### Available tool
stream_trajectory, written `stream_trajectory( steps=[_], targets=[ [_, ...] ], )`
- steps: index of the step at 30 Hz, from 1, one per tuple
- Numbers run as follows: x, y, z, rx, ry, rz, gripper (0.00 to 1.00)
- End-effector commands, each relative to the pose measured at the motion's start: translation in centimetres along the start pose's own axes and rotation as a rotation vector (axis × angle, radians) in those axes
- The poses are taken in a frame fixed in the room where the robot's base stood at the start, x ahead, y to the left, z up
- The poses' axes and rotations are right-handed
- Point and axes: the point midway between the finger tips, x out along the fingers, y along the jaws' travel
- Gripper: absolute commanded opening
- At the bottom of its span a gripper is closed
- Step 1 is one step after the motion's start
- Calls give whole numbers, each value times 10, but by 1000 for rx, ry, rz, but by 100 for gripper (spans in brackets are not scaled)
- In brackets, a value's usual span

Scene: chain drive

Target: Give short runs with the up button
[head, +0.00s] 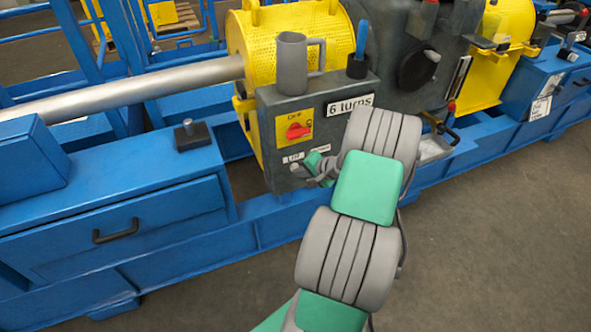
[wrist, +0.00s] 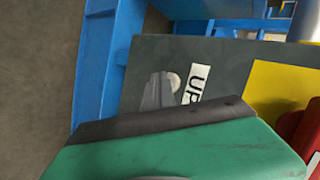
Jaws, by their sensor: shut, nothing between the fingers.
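The grey control box (head: 275,140) carries a white label reading UP (head: 293,157) low on its front. In the wrist view the UP label (wrist: 197,85) lies beside a small pale round button (wrist: 173,80). My gripper (head: 301,170) is at the lower front of the box, by that label. Its grey fingertips (wrist: 158,90) are shut and empty, and they partly cover the button in the wrist view. I cannot tell whether they touch it. The green gripper body hides the lower part of the wrist view.
A red rotary switch (head: 298,131) on a yellow plate sits above the UP label. A grey mug (head: 291,65) and a blue-handled tool (head: 362,40) stand on the box, above a "6 turns" label (head: 350,104). Blue machine frame (head: 150,215) surrounds it; the floor (head: 490,240) in front is clear.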

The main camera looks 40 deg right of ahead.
Motion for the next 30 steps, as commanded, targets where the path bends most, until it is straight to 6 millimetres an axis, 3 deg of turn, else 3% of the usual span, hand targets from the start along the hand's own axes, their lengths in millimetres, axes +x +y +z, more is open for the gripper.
stream_trajectory(
  steps=[23,30],
  targets=[
    [-13,10,10,0,0,0,0],
    [-29,19,19,2,1,1,0]
  ],
)
